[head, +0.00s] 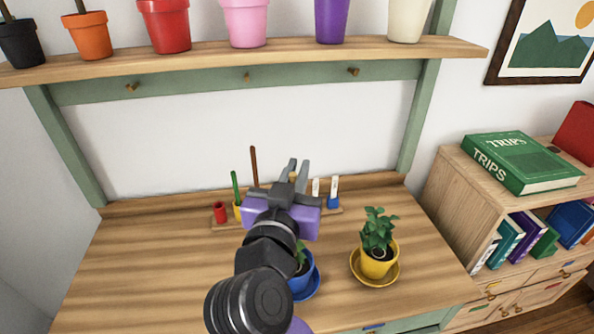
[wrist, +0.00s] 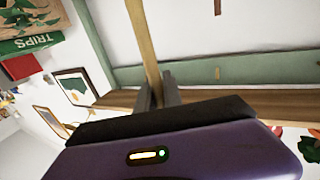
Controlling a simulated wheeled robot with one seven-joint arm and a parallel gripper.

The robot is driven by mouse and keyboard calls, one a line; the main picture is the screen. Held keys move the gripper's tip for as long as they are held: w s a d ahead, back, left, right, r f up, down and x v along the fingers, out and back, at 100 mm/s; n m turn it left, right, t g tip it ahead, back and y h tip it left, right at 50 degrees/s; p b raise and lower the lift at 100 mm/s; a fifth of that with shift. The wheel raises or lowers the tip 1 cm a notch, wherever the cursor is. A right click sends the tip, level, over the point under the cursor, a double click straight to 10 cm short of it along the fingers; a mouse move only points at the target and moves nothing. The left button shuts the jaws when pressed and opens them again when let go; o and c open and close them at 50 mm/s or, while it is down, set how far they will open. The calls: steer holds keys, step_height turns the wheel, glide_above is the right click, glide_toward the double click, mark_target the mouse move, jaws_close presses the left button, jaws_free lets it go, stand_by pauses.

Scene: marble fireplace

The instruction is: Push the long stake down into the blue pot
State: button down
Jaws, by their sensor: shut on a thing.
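The blue pot (head: 302,281) stands on a blue saucer on the table, with green leaves showing. My arm hides much of it. My gripper (head: 293,168) is beyond and above the pot, in front of a low rack. In the wrist view its fingers (wrist: 158,88) are shut on a tan wooden stake (wrist: 145,40). The stake runs from between the fingers out of the top of that view. In the head view the held stake is hardly seen, and its lower end cannot be made out. Another, dark brown stick (head: 254,166) stands upright at the rack.
A yellow pot (head: 379,262) with a leafy plant stands right of the blue pot. The rack holds a red item (head: 220,212), a green stick (head: 235,185) and a blue-handled tool (head: 334,192). A shelf (head: 250,57) with several pots hangs above. The table's left is clear.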

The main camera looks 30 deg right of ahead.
steer(key=shift+f+b, duration=0.95)
steer(key=shift+f, duration=0.1)
stand_by(0.4)
steer(key=c, duration=1.4)
jaws_free()
steer(key=v, duration=0.7)
steer(key=shift+s+a+b, duration=0.25)
steer(key=shift+a+b, duration=0.05)
steer(key=shift+b, duration=0.15)
